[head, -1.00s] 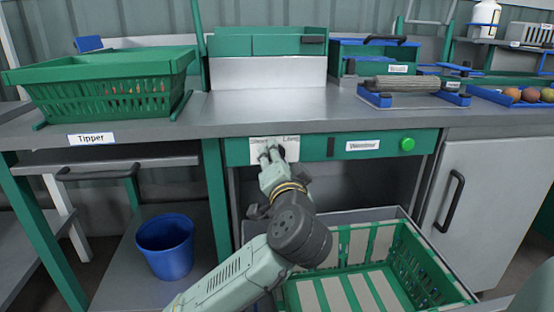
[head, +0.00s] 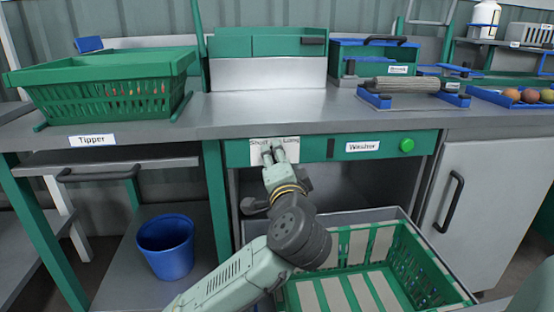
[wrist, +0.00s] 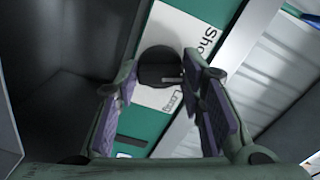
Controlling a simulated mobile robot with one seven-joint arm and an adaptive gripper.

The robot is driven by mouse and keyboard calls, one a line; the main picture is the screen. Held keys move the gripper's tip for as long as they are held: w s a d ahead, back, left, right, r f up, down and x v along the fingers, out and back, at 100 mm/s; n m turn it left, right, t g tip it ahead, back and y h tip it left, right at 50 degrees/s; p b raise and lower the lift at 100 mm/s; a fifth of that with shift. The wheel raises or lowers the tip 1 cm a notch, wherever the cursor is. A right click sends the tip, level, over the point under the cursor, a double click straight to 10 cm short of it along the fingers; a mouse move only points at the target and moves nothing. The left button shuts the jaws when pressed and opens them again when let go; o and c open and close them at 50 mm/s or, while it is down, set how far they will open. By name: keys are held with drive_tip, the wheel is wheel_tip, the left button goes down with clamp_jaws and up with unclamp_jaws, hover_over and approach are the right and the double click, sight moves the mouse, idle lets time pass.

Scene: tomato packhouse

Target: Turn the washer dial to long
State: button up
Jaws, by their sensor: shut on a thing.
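The washer dial is a round black knob, seen in the wrist view (wrist: 160,67) on a white plate (head: 290,155) marked Short at left and Long at right. A short pale mark on the knob faces the lettered side in the wrist view; I cannot tell exactly which word it points to. My gripper (head: 273,150) reaches up to the plate from below. In the wrist view its purple-padded fingers (wrist: 165,90) stand on either side of the knob, shut on it. In the head view the fingers hide most of the knob.
The washer's green panel (head: 315,149) carries a Washer label and a round green button (head: 407,145) to the right. Below is an open bay with a green crate (head: 420,270). A blue bucket (head: 165,246) stands at left. A grey worktop (head: 270,108) lies above.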

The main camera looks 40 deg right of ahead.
drive_tip(key=m+p, duration=0.1)
drive_tip(key=m, duration=1.1)
drive_tip(key=shift+m+p, duration=0.3)
idle(0.4)
drive_tip(key=o, duration=1.1)
wheel_tip(320, 180, up, 9)
drive_tip(key=shift+r, duration=0.55)
